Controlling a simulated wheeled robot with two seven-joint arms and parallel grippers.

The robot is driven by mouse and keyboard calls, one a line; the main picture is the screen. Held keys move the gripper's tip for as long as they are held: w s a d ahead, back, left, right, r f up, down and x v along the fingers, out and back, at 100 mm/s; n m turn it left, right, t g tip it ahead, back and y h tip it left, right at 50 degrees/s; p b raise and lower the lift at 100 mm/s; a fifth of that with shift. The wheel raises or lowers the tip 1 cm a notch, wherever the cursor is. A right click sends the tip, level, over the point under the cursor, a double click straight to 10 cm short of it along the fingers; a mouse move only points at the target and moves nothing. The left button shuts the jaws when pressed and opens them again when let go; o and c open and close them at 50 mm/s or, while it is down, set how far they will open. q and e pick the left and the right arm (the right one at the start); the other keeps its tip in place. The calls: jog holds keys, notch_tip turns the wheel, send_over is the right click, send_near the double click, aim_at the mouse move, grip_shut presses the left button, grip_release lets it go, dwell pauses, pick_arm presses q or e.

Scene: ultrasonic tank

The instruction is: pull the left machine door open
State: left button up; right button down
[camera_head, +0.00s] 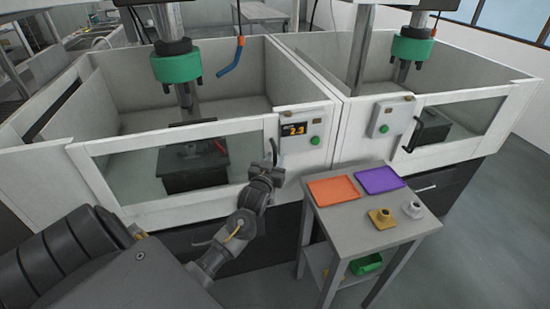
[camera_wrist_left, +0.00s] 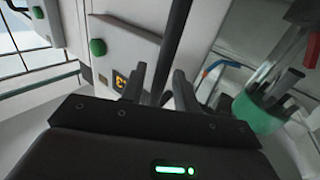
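The left machine door (camera_head: 225,127) is the white-framed front panel with a window, and it looks shut. Its dark bar handle (camera_head: 273,149) is at the door's right end, partly hidden by my gripper. My left gripper (camera_head: 272,168) is at this handle. In the left wrist view the dark handle (camera_wrist_left: 179,38) runs between the two fingers of my left gripper (camera_wrist_left: 159,72). The fingers stand apart on either side of it, with a gap visible on the left. Whether the right finger touches it is unclear. My right gripper is not in view.
A control box with a display (camera_head: 294,131) and green button is just right of the handle. A grey side table (camera_head: 350,222) carries orange and purple trays and two small parts. The right machine (camera_head: 480,95) stands beyond. A green-collared spindle (camera_head: 178,62) hangs inside the left machine.

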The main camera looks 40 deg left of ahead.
pick_arm(q)
jog(key=shift+w+a, duration=0.1)
jog(key=shift+w, duration=0.1)
grip_shut()
dwell(0.3)
